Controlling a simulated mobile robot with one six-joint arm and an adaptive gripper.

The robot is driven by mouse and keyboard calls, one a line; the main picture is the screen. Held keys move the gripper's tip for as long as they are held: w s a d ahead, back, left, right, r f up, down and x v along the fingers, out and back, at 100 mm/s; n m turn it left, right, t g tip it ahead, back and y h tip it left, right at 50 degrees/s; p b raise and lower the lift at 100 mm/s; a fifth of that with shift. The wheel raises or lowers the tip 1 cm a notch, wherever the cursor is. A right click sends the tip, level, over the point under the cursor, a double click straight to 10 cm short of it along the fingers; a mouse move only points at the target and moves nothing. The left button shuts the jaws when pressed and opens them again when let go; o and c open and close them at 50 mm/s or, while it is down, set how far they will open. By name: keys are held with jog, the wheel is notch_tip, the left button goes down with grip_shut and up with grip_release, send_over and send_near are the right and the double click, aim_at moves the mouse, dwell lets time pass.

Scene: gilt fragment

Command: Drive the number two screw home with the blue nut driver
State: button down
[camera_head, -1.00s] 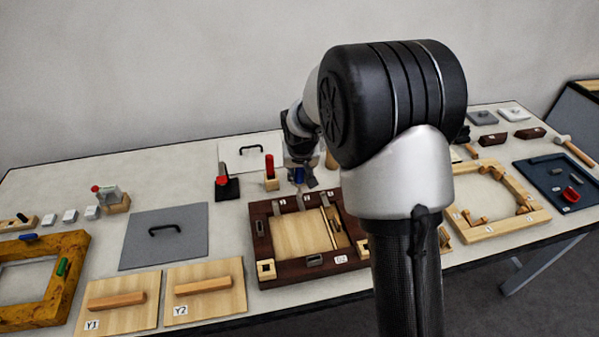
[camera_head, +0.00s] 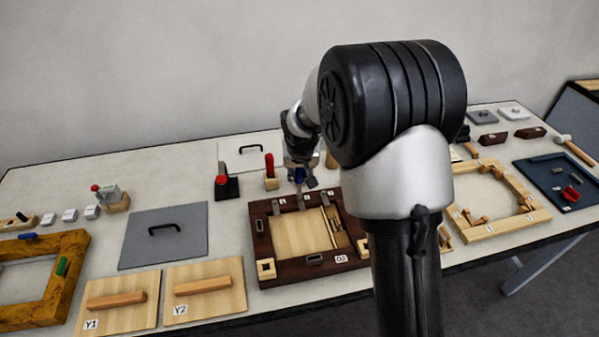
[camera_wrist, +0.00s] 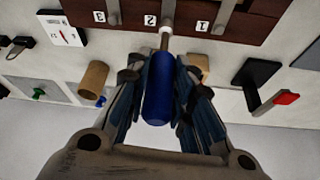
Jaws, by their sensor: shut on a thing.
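My gripper (camera_wrist: 160,75) is shut on the blue nut driver (camera_wrist: 157,100), with a finger on each side of its handle. The driver's thin shaft points at the dark brown frame (camera_wrist: 240,22), and its tip is beside the label 2 (camera_wrist: 150,20), at a metal strip (camera_wrist: 168,8). The number two screw is not distinguishable there, and I cannot tell whether the tip touches it. In the head view my gripper (camera_head: 300,180) is over the back edge of the dark frame (camera_head: 262,225), with a bit of the blue handle (camera_head: 299,174) showing.
A red-handled tool on a black stand (camera_head: 227,184) and a red-handled tool in a wooden block (camera_head: 271,180) stand left of my gripper. A grey panel with a black handle (camera_head: 140,240) lies left of the frame.

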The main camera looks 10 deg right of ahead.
jog(key=shift+f, duration=0.25)
dwell(0.3)
jog(key=shift+r, duration=0.1)
jog(key=shift+r+p, duration=1.65)
jog(key=shift+r, duration=0.9)
